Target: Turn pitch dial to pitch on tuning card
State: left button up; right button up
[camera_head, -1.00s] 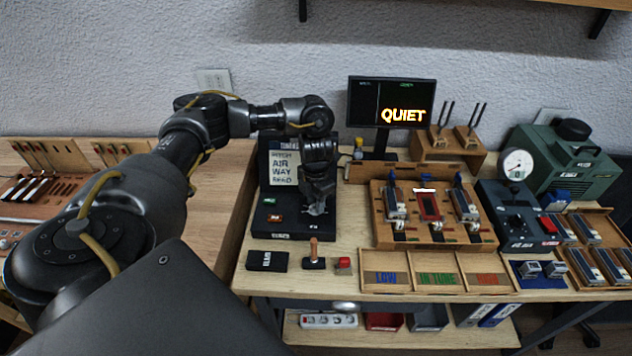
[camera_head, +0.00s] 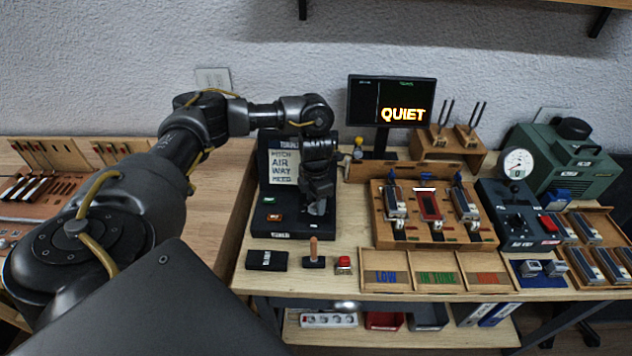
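The tuning card (camera_head: 284,167) stands upright at the back of a black box (camera_head: 266,229); its lines read PITCH, AIR, WAY and REED. Green and orange buttons show on the box's left part. My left gripper (camera_head: 317,207) points down over the right part of this box, its tips at or just above the top surface. The pitch dial is not visible; the gripper covers that area. I cannot tell whether the fingers are closed on anything. My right gripper is not in view.
A monitor (camera_head: 391,102) reading QUIET stands behind. A wooden reed block (camera_head: 433,238), labelled sorting trays (camera_head: 437,287) and a green machine (camera_head: 570,167) fill the right side. A black block (camera_head: 266,261), an upright-handled tool (camera_head: 313,252) and a red button (camera_head: 344,263) lie in front.

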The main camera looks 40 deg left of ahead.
pick_arm(q)
jog(key=shift+o, duration=0.2)
notch_tip(320, 180, up, 11)
jog(key=shift+p, duration=0.45)
jog(key=shift+f, duration=0.1)
dwell(0.4)
